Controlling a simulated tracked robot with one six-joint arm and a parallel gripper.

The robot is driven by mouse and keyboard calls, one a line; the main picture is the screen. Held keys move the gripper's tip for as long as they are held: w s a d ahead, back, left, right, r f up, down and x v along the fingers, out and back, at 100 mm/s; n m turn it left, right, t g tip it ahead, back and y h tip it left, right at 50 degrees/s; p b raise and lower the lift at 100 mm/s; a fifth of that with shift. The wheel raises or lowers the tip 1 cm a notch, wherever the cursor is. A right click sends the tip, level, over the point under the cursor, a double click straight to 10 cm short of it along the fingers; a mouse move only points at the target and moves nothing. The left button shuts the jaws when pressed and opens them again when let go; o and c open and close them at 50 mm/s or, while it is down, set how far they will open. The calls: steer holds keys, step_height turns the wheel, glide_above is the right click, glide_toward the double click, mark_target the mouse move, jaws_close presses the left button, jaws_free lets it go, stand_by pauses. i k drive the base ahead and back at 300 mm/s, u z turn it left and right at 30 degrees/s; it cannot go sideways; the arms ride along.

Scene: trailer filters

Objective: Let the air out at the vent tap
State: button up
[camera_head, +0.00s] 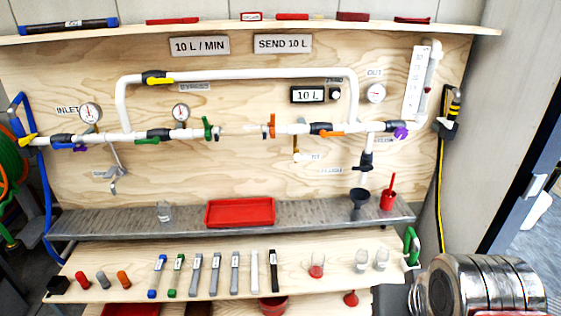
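A white pipe run with valves and gauges is fixed to a plywood panel (240,100). Several small taps hang from it, and I cannot read for certain which label says vent. A small tap with a yellow handle (296,152) hangs under the middle right of the pipe, beside a small label (309,157). A grey tap (114,183) hangs at the lower left, beside another label (103,174). A black-handled valve (365,164) sits above a black funnel (359,197) at the right. My gripper is not in view.
The lower shelf (210,295) holds filter cartridges and glasses. A ribbed metal cylinder (480,285) stands at the lower right. The pipe has a gap at mid-panel.

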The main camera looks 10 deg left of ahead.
mark_target(297, 157)
steer(key=u, duration=1.25)
steer(key=i, duration=1)
steer(key=u, duration=0.05)
